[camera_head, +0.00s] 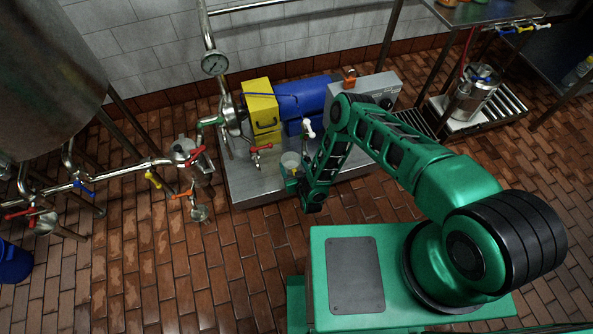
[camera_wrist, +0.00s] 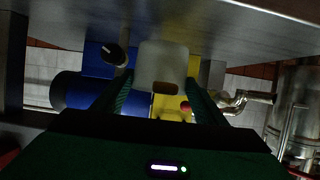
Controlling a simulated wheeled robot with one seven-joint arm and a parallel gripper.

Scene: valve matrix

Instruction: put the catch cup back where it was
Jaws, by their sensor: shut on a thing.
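The catch cup (camera_head: 290,161) is a small, pale, translucent cup above the front part of the steel skid (camera_head: 240,186). My gripper (camera_head: 293,176) is shut on it. In the wrist view the cup (camera_wrist: 164,62) sits between my two green fingers (camera_wrist: 160,92), and its far side is hidden. In the head view it looks upright. I cannot tell whether its bottom touches the skid. My arm hides part of the skid on the right.
Behind the cup are a white-handled valve (camera_head: 308,128), a red-handled valve (camera_head: 262,149), a yellow box (camera_head: 260,108) and a blue motor (camera_head: 302,97). A grey control box (camera_head: 362,93) stands right. Pipework with coloured valves (camera_head: 188,160) lies left. The skid's front left is clear.

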